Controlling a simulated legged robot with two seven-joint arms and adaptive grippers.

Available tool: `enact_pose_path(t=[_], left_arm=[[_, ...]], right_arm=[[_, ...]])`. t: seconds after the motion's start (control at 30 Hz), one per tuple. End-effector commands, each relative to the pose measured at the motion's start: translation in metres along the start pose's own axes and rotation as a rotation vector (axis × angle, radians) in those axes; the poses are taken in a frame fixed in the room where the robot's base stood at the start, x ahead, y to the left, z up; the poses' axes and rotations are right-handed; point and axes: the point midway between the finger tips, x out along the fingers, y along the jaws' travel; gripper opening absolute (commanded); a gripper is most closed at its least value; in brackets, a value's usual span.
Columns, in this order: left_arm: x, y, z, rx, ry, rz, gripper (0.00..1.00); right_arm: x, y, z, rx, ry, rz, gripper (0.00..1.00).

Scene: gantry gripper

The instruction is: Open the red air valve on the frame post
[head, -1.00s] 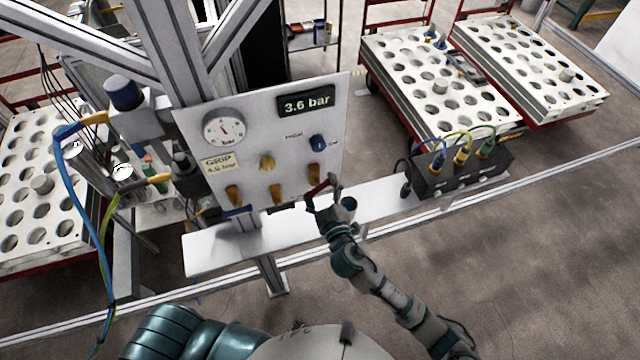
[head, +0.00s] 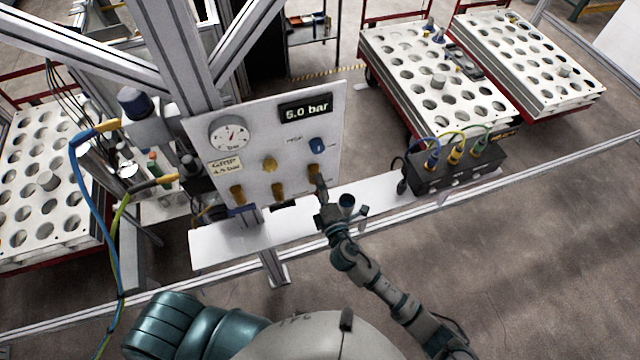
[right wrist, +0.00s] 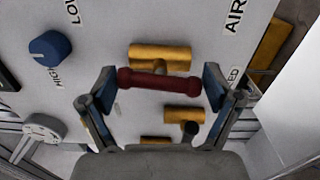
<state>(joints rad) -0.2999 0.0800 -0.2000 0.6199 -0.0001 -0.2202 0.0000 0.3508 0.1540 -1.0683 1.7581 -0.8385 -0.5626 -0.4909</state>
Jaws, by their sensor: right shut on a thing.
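The air valve is a dark red bar handle (right wrist: 160,80) in front of a brass valve body (right wrist: 148,53) in the right wrist view. In the head view its brass body (head: 314,171) is at the lower right of the white panel (head: 290,140), and the handle is hidden by my gripper. My right gripper (right wrist: 160,88) is shut on the handle, a finger at each end. In the head view the right gripper (head: 321,192) is against the panel's lower right corner. The display (head: 305,109) reads 5.0 bar. My left gripper is not in view.
A blue knob (head: 317,145), other brass fittings (head: 237,194) and a round gauge (head: 229,134) are on the panel. A dark box (head: 455,170) with coloured cables stands right on the white shelf (head: 380,196). Hoses (head: 82,200) hang at left. Floor at lower right is clear.

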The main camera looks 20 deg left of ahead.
Motion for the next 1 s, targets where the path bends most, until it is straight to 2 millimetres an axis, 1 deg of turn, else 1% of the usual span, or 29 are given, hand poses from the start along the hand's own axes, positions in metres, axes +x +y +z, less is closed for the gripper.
enact_pose_path(t=[0.03, 0.3, 0.8, 0.83, 0.87, 1.0], left_arm=[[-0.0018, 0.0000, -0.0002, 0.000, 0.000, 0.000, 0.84], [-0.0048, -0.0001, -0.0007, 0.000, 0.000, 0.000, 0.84], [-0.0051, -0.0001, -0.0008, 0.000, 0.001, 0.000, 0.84], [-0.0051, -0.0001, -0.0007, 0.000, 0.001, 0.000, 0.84], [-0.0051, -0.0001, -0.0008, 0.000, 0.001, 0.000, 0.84], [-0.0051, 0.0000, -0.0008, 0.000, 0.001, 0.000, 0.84]], right_arm=[[-0.0023, -0.0058, -0.0038, -0.021, 0.007, -0.012, 0.54], [-0.0026, -0.0076, -0.0039, -0.104, 0.008, -0.013, 0.54], [-0.0025, -0.0097, -0.0032, -0.123, 0.007, -0.016, 0.54], [-0.0025, -0.0098, -0.0032, -0.123, 0.007, -0.016, 0.91], [-0.0025, -0.0099, -0.0031, -0.123, 0.007, -0.017, 0.99], [-0.0023, -0.0092, -0.0027, -0.123, 0.006, -0.015, 1.00]])
